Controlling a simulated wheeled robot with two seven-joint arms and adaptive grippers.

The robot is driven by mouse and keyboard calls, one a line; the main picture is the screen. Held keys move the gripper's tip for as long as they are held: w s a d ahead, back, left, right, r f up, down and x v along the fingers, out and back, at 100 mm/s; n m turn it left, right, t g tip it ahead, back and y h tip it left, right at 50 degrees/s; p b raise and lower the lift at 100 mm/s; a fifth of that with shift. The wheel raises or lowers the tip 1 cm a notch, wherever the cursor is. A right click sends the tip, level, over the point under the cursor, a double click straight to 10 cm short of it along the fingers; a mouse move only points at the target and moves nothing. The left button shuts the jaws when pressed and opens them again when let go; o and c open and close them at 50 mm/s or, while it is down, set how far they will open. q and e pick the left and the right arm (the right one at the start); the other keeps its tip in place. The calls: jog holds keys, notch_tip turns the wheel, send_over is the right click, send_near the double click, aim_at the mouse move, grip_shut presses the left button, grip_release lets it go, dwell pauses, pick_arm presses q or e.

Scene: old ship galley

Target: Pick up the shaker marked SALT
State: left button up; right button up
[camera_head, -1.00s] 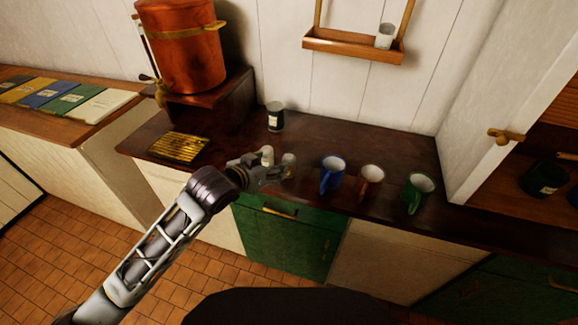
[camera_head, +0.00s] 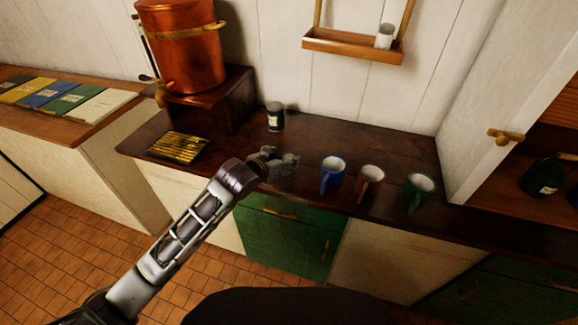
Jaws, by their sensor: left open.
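A small dark shaker-like container with a pale label (camera_head: 275,117) stands upright on the brown counter (camera_head: 317,130) near the wall; its lettering is too small to read. A white container (camera_head: 385,36) stands on the wall shelf, with no readable marking. My left gripper (camera_head: 287,161) is open over the counter's front part, nearer to me than the dark container and apart from it, just left of the blue mug. Its fingers are small and partly hidden behind my wrist. My right gripper is not in view.
A blue mug (camera_head: 331,175), a red-brown mug (camera_head: 369,181) and a green mug (camera_head: 416,191) stand along the counter front. A yellow ribbed item (camera_head: 178,147) lies at left, near a copper urn (camera_head: 181,45). A dark labelled jar (camera_head: 543,177) sits in the open cupboard at right.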

aim_at(288, 158)
pick_arm(q)
jog(key=shift+w+d+f, duration=0.1)
jog(key=shift+w, duration=0.05)
dwell(0.3)
jog(key=shift+x, duration=2.55)
jog(key=c, duration=1.2)
